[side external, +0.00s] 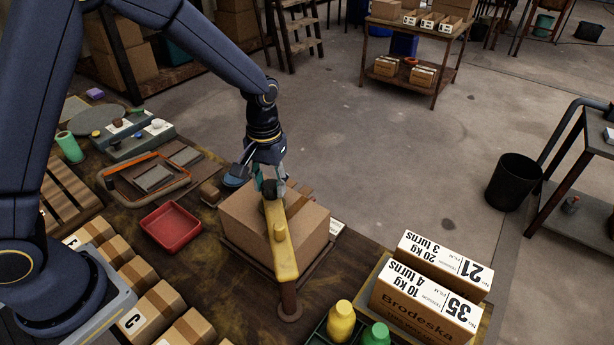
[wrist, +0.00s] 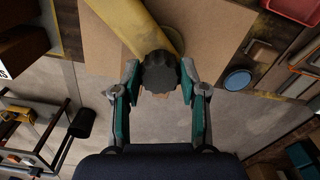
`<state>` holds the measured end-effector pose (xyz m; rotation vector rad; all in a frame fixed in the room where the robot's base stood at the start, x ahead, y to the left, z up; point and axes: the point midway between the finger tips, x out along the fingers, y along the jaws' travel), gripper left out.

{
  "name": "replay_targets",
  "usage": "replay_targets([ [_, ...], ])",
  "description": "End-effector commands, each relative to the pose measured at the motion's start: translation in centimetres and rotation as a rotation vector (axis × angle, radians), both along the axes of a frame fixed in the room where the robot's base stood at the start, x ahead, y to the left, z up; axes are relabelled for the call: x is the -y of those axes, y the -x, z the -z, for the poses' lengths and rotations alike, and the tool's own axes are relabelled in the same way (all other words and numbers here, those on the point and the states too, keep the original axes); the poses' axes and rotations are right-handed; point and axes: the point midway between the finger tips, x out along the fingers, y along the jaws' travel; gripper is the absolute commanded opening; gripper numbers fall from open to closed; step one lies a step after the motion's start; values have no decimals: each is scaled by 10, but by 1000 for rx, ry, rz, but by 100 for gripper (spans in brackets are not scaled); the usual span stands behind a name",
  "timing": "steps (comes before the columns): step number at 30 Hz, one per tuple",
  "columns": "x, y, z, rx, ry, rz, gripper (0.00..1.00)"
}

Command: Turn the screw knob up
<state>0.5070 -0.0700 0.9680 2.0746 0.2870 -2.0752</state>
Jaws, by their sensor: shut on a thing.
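The screw knob is dark grey and ribbed, and shows in the wrist view (wrist: 160,72) at the end of a yellow arm (side external: 286,248). The yellow arm reaches over a cardboard box (side external: 245,218) from a brown post (side external: 289,302); it also shows in the wrist view (wrist: 128,22). My gripper (side external: 270,186) points down over the box, with its teal-sided fingers on either side of the knob. In the wrist view my gripper (wrist: 160,78) is shut on the knob. In the side external view the fingers largely hide the knob.
A red tray (side external: 170,229) lies left of the box. A panel with small knobs (side external: 124,140) stands behind it. Yellow (side external: 341,322) and green bottles (side external: 376,335) and labelled cartons (side external: 425,298) stand at the front right. Several boxes line the left front.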

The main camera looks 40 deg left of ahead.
Motion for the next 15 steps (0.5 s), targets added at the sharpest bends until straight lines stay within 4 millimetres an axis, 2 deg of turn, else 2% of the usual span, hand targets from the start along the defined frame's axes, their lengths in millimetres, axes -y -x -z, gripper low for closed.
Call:
replay_targets([
  [12,1,-1,-1,4,2,-9,8],
  [13,1,-1,-1,4,2,-9,45],
  [15,1,-1,-1,3,2,-8,52],
])
